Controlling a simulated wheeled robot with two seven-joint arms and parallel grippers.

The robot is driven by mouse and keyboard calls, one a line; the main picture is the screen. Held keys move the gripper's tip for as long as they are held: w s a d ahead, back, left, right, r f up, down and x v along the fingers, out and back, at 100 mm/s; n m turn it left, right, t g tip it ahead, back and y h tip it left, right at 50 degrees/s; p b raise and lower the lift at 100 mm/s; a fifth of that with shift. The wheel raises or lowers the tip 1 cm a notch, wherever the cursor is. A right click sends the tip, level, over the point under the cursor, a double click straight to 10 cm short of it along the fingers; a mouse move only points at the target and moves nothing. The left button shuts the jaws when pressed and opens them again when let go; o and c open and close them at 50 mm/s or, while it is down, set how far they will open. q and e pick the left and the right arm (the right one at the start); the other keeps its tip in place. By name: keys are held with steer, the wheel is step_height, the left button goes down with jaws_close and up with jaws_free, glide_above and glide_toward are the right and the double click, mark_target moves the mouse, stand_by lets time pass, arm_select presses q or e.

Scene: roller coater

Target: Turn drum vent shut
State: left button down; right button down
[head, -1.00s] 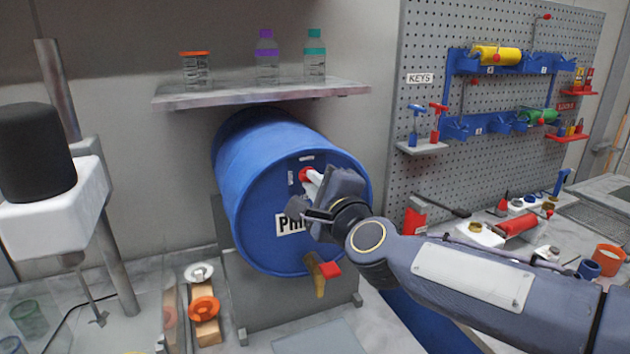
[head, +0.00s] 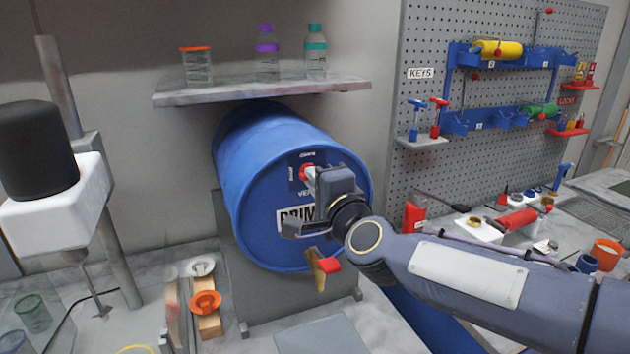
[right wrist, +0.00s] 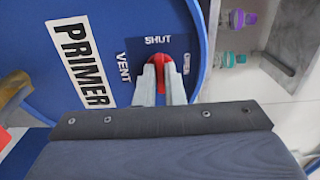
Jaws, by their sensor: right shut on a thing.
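A blue drum (head: 255,165) lies on its side on a grey stand, its round face towards me. Its red vent knob (head: 306,172) is high on the face, on a dark blue plate. In the right wrist view the knob (right wrist: 158,60) shows between my fingers, with SHUT just above, VENT to the left and OPEN to the right. My right gripper (head: 313,177) is shut on the knob; in the right wrist view both fingers (right wrist: 160,82) flank it. The fingers hide part of the knob, so its exact pointing direction is unclear. My left gripper is not in view.
A tap with a red handle (head: 329,265) sticks out low on the drum. A shelf (head: 240,94) with bottles is above it. A pegboard (head: 425,185) and a cluttered bench are on the right. A stirrer (head: 55,205) stands on the left.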

steer(key=c, duration=1.5)
jaws_free()
steer(key=v, duration=0.8)
steer(key=shift+a+b, duration=0.1)
steer(key=shift+b, duration=0.3)
steer(key=shift+f, duration=0.1)
